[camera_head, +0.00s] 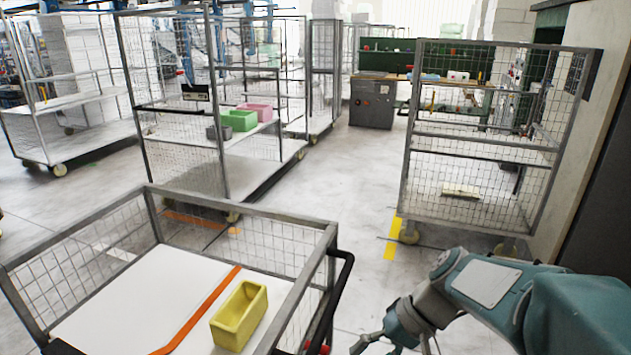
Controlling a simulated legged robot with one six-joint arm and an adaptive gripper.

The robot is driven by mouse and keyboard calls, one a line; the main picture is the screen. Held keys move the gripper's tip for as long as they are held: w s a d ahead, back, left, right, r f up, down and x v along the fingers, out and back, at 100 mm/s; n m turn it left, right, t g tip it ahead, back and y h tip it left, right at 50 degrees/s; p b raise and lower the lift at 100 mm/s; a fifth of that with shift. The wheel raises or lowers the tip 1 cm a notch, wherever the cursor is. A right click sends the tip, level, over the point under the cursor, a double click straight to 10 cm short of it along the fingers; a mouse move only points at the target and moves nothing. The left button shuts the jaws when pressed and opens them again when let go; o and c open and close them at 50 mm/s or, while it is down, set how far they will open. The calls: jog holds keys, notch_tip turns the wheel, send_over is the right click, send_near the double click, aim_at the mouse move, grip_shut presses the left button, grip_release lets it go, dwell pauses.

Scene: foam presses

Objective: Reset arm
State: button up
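My arm comes in from the right edge and reaches toward the bottom middle, low and bent. My gripper (396,345) is at the bottom edge, to the right of the near mesh cart (338,228) and apart from it. Its fingers look spread, with nothing seen between them, though their lower parts are cut off by the frame.
A mesh shelf cart (412,150) stands at the back right by a wall. A workbench (372,100) is behind. Open floor (345,190) lies between.

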jog(key=s+d+r+t+h, duration=0.5)
jog(key=s+d+t+h, duration=0.1)
jog(key=s, duration=0.3)
jog(key=shift+s+d+r+t+h, duration=0.15)
jog(key=shift+r+t+h, duration=0.2)
jog(key=shift+h, duration=0.35)
dwell(0.3)
